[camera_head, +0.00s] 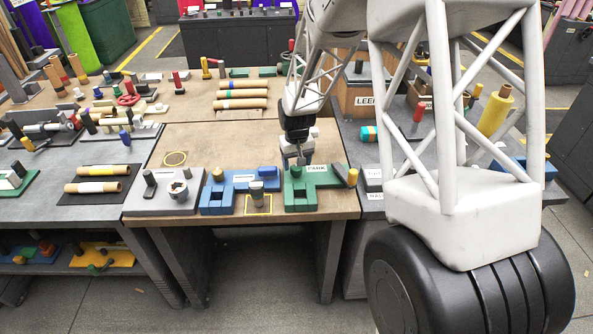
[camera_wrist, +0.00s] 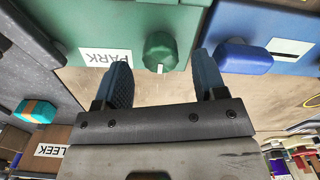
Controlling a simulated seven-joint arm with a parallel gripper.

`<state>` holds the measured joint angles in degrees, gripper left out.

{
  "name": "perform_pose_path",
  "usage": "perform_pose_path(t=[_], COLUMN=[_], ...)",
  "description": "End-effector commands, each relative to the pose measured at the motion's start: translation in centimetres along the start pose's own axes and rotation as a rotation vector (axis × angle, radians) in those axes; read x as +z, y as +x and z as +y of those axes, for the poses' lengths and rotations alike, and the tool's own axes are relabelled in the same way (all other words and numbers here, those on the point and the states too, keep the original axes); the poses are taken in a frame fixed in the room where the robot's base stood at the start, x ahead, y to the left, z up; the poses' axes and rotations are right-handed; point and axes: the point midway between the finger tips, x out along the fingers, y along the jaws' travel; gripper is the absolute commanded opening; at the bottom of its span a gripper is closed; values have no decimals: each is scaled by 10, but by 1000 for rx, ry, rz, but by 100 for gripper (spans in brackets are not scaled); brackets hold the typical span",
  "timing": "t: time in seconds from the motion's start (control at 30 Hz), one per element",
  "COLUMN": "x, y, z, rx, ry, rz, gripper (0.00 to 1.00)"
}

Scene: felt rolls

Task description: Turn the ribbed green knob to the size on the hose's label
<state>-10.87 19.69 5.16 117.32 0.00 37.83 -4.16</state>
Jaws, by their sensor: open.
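A green knob (camera_wrist: 161,52) with a white mark stands at the edge of the green block (camera_wrist: 110,22) in the wrist view. A white label reading PARK (camera_wrist: 105,57) is beside it. My gripper (camera_wrist: 162,66) is open, with a blue-grey finger on each side of the knob in the picture; I see no contact, and their depths are hard to compare. In the head view my gripper (camera_head: 299,158) hangs at the far edge of the green block (camera_head: 318,180), hiding part of it. I cannot pick out the hose or read a size label.
A blue block (camera_head: 228,196) stands left of the green one; its blue knob (camera_wrist: 243,57) is close to my right-hand finger in the wrist view. A grey post (camera_head: 257,196) stands in front within a yellow outline. Bare tabletop (camera_head: 220,145) lies behind the blocks.

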Motion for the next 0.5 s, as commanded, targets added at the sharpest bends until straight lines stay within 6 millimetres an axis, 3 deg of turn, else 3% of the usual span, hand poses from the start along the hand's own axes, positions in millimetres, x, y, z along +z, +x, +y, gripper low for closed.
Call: perform_pose_path(t=[0.23, 0.5], x=[0, 0], y=[26, 38], z=[0, 0], rx=[0, 0], ry=[0, 0], rz=[-1, 0], gripper=[65, 65])
